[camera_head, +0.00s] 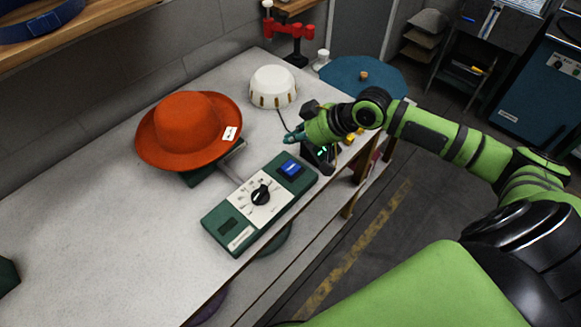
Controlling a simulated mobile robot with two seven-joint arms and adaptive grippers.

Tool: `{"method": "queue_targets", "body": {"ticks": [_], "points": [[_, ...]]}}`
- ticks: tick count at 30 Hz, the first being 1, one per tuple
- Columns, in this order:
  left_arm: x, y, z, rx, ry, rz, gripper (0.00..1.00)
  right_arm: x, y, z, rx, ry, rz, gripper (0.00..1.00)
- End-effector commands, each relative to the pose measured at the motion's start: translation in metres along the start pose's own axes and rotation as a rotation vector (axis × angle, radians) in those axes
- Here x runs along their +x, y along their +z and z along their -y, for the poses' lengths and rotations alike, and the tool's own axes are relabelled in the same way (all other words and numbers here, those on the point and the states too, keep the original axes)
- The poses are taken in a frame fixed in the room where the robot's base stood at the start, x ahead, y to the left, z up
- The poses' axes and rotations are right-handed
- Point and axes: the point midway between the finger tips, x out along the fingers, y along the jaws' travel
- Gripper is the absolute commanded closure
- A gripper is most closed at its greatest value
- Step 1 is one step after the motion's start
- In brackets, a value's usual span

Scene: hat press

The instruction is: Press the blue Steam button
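The blue Steam button (291,168) is a small blue square at the far right end of a green control box (228,227) on the table. The box also has a white dial plate with a black knob (260,194). My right gripper (288,137) is above and beyond the blue button, apart from it, with its fingertips pointing left. The fingers look close together, but they are too small to tell whether they are shut. My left gripper is out of view, apart from a possible dark green piece at the left edge that I cannot identify.
An orange-red hat (188,130) sits on a green stand left of the control box. A white dome (273,87) and a red stand (290,30) are at the back. A dark device with a green display (322,152) stands under my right wrist.

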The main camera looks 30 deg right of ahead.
Motion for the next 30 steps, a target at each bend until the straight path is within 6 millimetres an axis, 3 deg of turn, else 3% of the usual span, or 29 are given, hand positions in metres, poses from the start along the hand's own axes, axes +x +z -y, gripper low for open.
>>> {"method": "queue_targets", "body": {"ticks": [14,21,30], "points": [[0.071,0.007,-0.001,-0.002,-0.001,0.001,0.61,0.042,0.041,-0.017,-0.001,0.001,0.000,1.00],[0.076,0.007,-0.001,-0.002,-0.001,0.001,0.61,0.055,0.052,-0.022,0.000,0.001,-0.001,1.00],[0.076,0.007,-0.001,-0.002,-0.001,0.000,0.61,0.057,0.054,-0.023,0.000,0.001,0.000,1.00]]}}
